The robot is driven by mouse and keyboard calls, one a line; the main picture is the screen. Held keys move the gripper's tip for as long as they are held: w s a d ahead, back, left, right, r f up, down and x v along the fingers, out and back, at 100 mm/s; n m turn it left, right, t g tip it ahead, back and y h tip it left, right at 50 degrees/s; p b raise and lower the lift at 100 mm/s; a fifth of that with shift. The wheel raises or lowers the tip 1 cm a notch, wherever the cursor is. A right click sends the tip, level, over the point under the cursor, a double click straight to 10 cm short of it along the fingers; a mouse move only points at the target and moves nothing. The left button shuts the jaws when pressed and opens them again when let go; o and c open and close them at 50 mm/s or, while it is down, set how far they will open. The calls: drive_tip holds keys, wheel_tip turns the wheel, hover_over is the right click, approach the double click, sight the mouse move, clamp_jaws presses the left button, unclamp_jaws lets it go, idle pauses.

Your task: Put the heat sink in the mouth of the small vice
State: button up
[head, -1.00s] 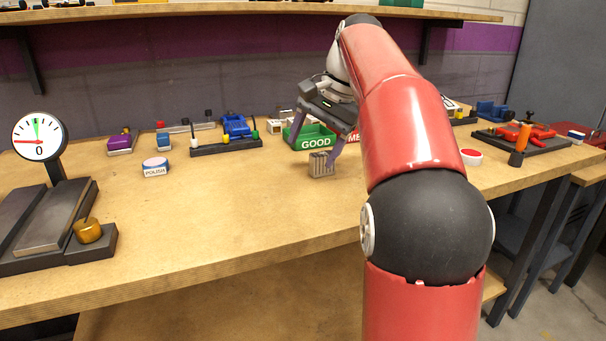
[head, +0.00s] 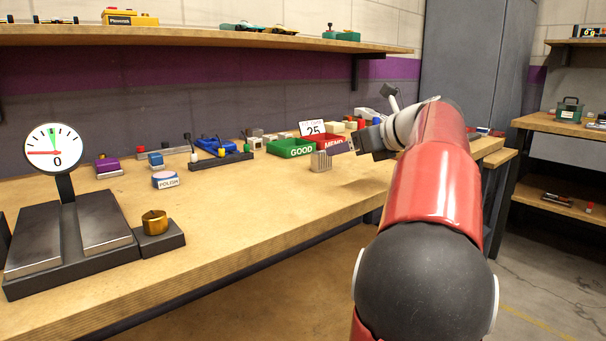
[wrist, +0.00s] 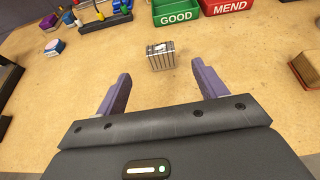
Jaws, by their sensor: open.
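The heat sink (head: 321,162), a small grey finned block, stands on the bench in front of the green tray. In the wrist view the heat sink (wrist: 160,56) is just beyond my fingertips, roughly centred between them and apart from both. My gripper (wrist: 160,72) is open and empty, its two purple fingers spread. In the head view only its dark body shows, to the right of the heat sink; its fingers cannot be made out. A blue device (head: 214,146) lies behind a black rack; I cannot tell whether it is the small vice.
The green GOOD tray (head: 290,148) and red MEND tray (head: 326,142) stand behind the heat sink. A polish tin (head: 165,180) and a dial scale (head: 70,232) are to the left. The bench front is mostly clear. A wooden block (wrist: 306,70) is right in the wrist view.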

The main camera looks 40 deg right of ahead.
sight(325, 153)
drive_tip(key=shift+x, duration=1.2)
drive_tip(key=b+x, duration=0.1)
drive_tip(key=x, duration=0.4)
drive_tip(key=shift+w, duration=0.1)
drive_tip(key=c, duration=1.2)
